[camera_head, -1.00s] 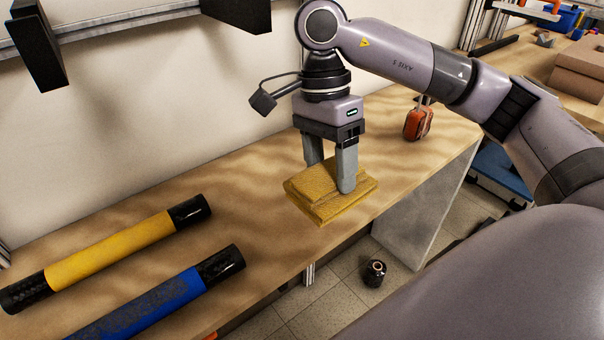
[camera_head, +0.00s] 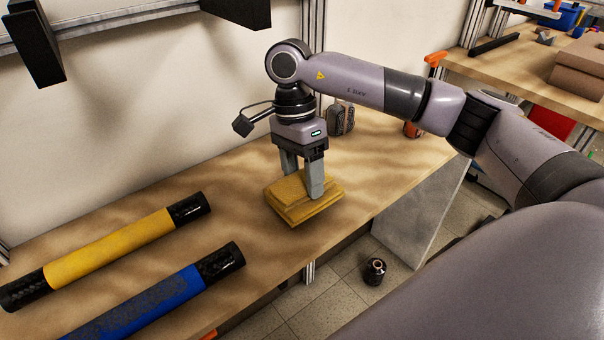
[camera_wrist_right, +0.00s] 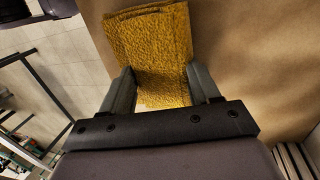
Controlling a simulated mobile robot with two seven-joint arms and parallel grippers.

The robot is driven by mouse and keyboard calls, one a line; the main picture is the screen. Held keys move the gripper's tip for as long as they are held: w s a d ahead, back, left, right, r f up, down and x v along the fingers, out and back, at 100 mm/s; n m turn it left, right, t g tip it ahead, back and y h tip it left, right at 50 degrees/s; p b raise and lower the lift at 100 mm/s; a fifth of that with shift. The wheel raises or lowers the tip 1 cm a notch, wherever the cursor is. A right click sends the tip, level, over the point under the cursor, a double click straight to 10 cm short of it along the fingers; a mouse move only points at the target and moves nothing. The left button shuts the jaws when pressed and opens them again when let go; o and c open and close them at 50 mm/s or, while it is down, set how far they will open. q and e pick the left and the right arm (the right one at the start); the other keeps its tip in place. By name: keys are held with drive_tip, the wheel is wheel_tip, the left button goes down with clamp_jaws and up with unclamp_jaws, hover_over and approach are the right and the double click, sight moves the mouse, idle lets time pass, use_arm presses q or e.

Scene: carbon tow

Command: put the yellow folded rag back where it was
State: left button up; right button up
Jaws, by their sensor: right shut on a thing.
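The yellow folded rag (camera_head: 290,208) is in the middle of the head view, over the wooden bench near its front edge. My right gripper (camera_head: 302,190) comes down on it from above and is shut on it, one finger on each side. In the right wrist view the rag (camera_wrist_right: 150,45) shows between the two fingers (camera_wrist_right: 165,88) and reaches out past them. I cannot tell whether the rag's underside touches the bench. My left gripper is not in view.
A yellow-banded black tube (camera_head: 110,248) and a blue-banded one (camera_head: 150,303) lie on the bench (camera_head: 225,180) at the left. A grey object (camera_head: 341,120) and an orange one (camera_head: 412,130) stand behind the gripper. A small black spool (camera_head: 375,272) is on the floor.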

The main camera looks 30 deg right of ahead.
drive_tip(key=shift+f+b, duration=0.55)
drive_tip(key=shift+f, duration=0.1)
drive_tip(key=o, duration=1.4)
drive_tip(key=shift+r, duration=0.1)
drive_tip(key=shift+r+p, duration=0.25)
drive_tip(key=shift+p, duration=0.05)
drive_tip(key=p+v, duration=0.3)
drive_tip(key=v, duration=0.9)
drive_tip(key=shift+w+r, duration=0.1)
drive_tip(key=shift+r, duration=0.25)
